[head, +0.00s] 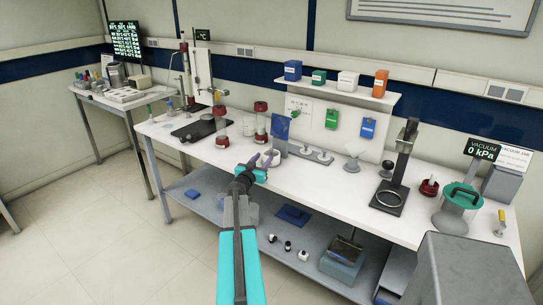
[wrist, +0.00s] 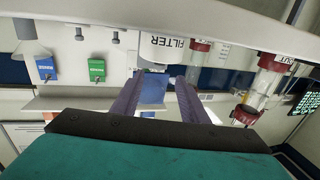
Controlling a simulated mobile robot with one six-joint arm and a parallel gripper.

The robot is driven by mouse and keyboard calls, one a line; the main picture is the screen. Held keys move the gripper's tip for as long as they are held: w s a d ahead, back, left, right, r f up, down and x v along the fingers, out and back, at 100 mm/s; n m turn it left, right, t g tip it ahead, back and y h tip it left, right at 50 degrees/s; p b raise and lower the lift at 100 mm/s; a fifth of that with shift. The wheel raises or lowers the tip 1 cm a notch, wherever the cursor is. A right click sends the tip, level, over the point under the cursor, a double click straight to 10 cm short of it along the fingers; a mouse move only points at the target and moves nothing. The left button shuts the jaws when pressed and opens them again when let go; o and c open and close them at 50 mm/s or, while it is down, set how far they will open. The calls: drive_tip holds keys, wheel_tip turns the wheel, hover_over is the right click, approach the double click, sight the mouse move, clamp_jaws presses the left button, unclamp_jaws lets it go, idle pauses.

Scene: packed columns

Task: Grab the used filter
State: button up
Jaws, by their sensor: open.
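My gripper (head: 268,158) is at the front edge of the white bench, its fingers apart and pointing toward the back. In the wrist view my gripper (wrist: 160,95) is open with nothing between its fingertips. A white part lettered FILTER (wrist: 160,48) shows beyond the fingertips, upside down in that view. A blue flat piece (wrist: 152,90) shows behind it between the fingers; it appears to be the blue upright panel (head: 281,127) in the head view.
Red-capped glass columns (head: 221,126) (head: 260,121) stand left of my gripper. A shelf with small boxes (head: 346,81) is behind. The lower shelf (head: 262,212) holds loose items.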

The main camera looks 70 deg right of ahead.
sight(270, 151)
drive_tip(key=shift+d, duration=0.75)
drive_tip(key=shift+s+d+f+p, duration=0.15)
drive_tip(key=shift+d+p, duration=0.2)
drive_tip(key=shift+d, duration=0.95)
drive_tip(key=shift+s+d+r+p, duration=0.1)
drive_tip(key=shift+d+p, duration=0.25)
drive_tip(key=shift+d, duration=0.9)
clamp_jaws()
